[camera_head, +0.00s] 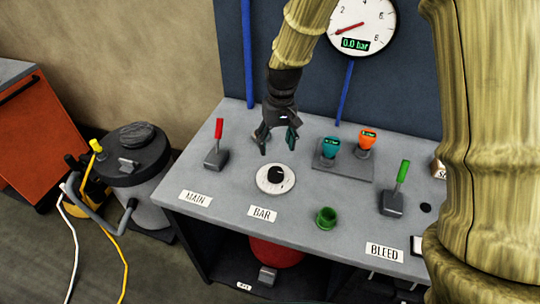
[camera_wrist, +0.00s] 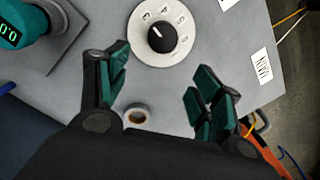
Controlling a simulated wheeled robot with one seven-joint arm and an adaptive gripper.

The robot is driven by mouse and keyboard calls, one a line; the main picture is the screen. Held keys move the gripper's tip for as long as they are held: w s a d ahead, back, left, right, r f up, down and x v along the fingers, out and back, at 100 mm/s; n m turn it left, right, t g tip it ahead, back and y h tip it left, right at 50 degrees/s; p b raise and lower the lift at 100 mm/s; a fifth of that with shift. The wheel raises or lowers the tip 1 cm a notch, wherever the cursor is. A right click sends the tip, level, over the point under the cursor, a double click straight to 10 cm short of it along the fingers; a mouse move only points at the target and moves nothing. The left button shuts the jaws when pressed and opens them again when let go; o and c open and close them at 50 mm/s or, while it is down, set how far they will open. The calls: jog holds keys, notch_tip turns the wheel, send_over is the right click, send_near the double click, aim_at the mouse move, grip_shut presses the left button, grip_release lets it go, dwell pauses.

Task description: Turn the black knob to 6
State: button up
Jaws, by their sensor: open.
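The black knob (camera_head: 276,174) sits on a round white dial (camera_head: 264,184) on the grey bench top, behind the BAR label. In the wrist view the knob (camera_wrist: 161,38) shows a white pointer mark, with numbers around the dial that are too small to read surely. My gripper (camera_head: 276,147) is open and empty, just above and behind the knob, not touching it. In the wrist view its two green-padded fingers (camera_wrist: 160,85) stand apart, with the knob ahead of them. The gauge (camera_head: 362,27) on the back panel reads 0.0 bar.
A red-handled lever (camera_head: 217,136) stands left of the dial, by the MAIN label.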

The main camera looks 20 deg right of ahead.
aim_at(276, 171)
jog(key=shift+s+f, duration=0.3)
jog(key=shift+s, duration=0.15)
jog(key=s+f+p, duration=0.1)
jog(key=s+f, duration=0.1)
jog(key=s, duration=0.1)
jog(key=shift+s+d+p, duration=0.1)
jog(key=shift+s+p, duration=0.15)
jog(key=shift+p, duration=0.1)
jog(key=w+f, duration=0.1)
jog(key=f, duration=0.1)
jog(key=w+f, duration=0.1)
jog(key=w+f+p, duration=0.1)
jog(key=f, duration=0.1)
jog(key=shift+w+a+f, duration=0.2)
jog(key=shift+w+f, duration=0.05)
jog(key=shift+f, duration=0.1)
jog(key=shift+s+f, duration=0.15)
jog(key=shift+f, duration=0.1)
jog(key=shift+s+f, duration=0.1)
jog(key=shift+s, duration=0.85)
jog(key=shift+w+a+f, duration=0.1)
jog(key=shift+w+f, duration=0.35)
jog(key=shift+w, duration=0.3)
jog(key=shift+s+r, duration=0.3)
jog(key=shift+s, duration=0.1)
jog(key=c, duration=0.8)
jog(key=shift+f, duration=0.1)
jog(key=shift+c, duration=1.3)
